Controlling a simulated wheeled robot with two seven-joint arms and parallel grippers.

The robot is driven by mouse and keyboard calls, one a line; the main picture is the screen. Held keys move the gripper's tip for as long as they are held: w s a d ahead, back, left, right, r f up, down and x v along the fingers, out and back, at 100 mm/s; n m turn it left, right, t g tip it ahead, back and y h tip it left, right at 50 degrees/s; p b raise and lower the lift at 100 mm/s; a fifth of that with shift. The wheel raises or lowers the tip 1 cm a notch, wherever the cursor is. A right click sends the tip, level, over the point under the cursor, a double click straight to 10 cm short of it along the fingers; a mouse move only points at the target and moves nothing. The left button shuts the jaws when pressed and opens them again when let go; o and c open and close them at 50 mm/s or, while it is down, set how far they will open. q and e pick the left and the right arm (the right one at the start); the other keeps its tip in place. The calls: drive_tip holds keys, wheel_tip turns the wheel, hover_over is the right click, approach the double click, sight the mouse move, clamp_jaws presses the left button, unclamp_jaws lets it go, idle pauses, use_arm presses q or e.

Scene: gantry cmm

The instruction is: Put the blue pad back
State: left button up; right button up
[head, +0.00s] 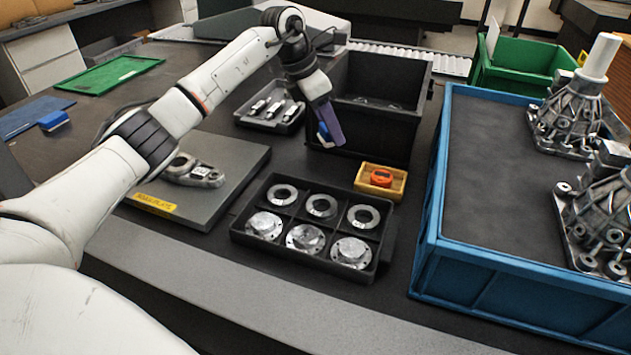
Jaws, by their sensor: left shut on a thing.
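My left gripper (326,122) reaches in from the left and points down in front of the black bin's near side. It is shut on a small blue pad (323,132), which shows only in part beside a purple-grey finger. The held pad is above the table, between the grey tray of metal parts and the small yellow box. A second small blue block (53,120) lies at the far left on a flat blue mat (28,114). My right gripper is not in view.
The black bin (352,135) stands behind the gripper. A black divided tray (318,265) of metal rings and discs is in front, beside a yellow box (362,185) with an orange item. A grey plate (225,165) carries a metal part. A large blue crate (425,230) blocks the right.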

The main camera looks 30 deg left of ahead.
use_arm(q)
drive_tip(key=a+f+n, duration=0.1)
drive_tip(key=f, duration=0.1)
drive_tip(key=w+a+f+n+y+b, duration=0.1)
drive_tip(key=a+f+n, duration=0.1)
drive_tip(key=f, duration=0.1)
drive_tip(key=a+f+n, duration=0.2)
drive_tip(key=shift+w+f+t+y+b, duration=0.25)
drive_tip(key=shift+w+t+y+b, duration=0.1)
drive_tip(key=shift+w+t+y, duration=0.05)
drive_tip(key=shift+f, duration=2.3)
drive_tip(key=shift+f+b, duration=0.1)
drive_tip(key=shift+b, duration=0.2)
drive_tip(key=shift+f, duration=0.15)
drive_tip(key=o, duration=1)
drive_tip(key=shift+c, duration=0.2)
